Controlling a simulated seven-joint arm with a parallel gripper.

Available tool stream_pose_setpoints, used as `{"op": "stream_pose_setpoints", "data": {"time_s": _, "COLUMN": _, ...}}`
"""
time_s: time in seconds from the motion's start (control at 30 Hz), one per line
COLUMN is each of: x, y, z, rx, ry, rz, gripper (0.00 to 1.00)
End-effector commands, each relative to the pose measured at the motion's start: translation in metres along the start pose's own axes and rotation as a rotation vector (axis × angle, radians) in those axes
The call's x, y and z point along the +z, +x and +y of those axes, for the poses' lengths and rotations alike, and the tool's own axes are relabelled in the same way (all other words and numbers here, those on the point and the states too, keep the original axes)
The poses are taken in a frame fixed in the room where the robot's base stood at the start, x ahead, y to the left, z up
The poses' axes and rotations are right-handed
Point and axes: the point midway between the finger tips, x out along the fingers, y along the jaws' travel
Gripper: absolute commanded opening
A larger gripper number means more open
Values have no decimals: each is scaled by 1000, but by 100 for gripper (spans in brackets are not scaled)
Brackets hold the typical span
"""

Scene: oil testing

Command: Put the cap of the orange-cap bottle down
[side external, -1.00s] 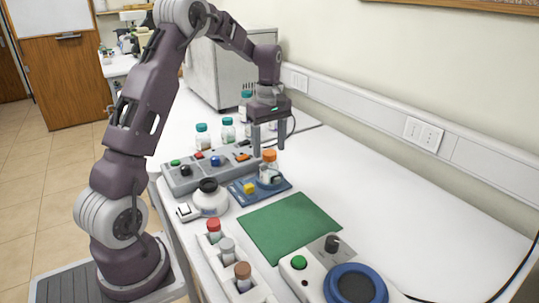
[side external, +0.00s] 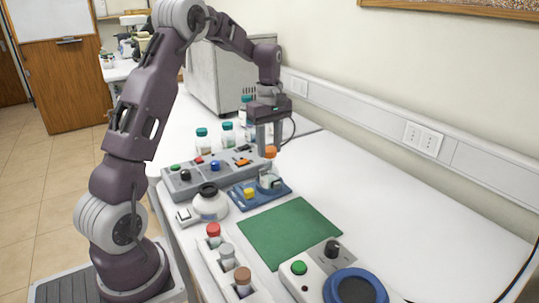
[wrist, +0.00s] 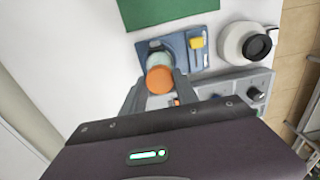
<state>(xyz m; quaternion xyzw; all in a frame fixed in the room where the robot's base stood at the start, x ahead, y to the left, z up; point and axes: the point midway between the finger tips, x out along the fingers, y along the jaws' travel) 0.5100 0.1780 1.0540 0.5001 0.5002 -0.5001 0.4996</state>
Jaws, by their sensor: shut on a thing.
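The orange cap (side external: 270,152) is between the fingertips of my gripper (side external: 267,149). In the wrist view my gripper (wrist: 160,77) has a finger on each side of the orange cap (wrist: 160,80) and is shut on it. The clear bottle (side external: 266,178) stands upright on the blue stand (side external: 246,203), just below the cap. In the wrist view the pale bottle (wrist: 158,58) shows partly behind the cap, on the stand (wrist: 183,69). The cap looks slightly above the bottle. The fingers partly hide the contact.
A yellow block (side external: 249,193) sits on the stand.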

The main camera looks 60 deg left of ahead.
Motion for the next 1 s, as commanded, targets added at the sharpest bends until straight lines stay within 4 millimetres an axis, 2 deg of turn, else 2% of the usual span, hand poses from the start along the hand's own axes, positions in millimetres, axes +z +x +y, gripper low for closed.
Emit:
{"op": "stream_pose_setpoints", "data": {"time_s": 0.1, "x": 0, "y": -33, "z": 2, "rx": 7, "ry": 0, "rz": 3, "gripper": 0}}
{"op": "stream_pose_setpoints", "data": {"time_s": 0.2, "x": 0, "y": -55, "z": 1, "rx": 4, "ry": 0, "rz": 2, "gripper": 0}}
{"op": "stream_pose_setpoints", "data": {"time_s": 0.33, "x": 9, "y": -66, "z": -3, "rx": 0, "ry": 2, "rz": 0, "gripper": 0}}
{"op": "stream_pose_setpoints", "data": {"time_s": 0.47, "x": 44, "y": -45, "z": -21, "rx": -5, "ry": 6, "rz": -3, "gripper": 0}}
{"op": "stream_pose_setpoints", "data": {"time_s": 0.6, "x": 86, "y": -14, "z": -53, "rx": -3, "ry": 4, "rz": -2, "gripper": 0}}
{"op": "stream_pose_setpoints", "data": {"time_s": 0.7, "x": 107, "y": 1, "z": -76, "rx": -1, "ry": 3, "rz": -2, "gripper": 0}}
{"op": "stream_pose_setpoints", "data": {"time_s": 0.87, "x": 122, "y": 20, "z": -94, "rx": -1, "ry": -1, "rz": -2, "gripper": 0}}
{"op": "stream_pose_setpoints", "data": {"time_s": 1.0, "x": 123, "y": 55, "z": -96, "rx": -6, "ry": -3, "rz": -3, "gripper": 0}}
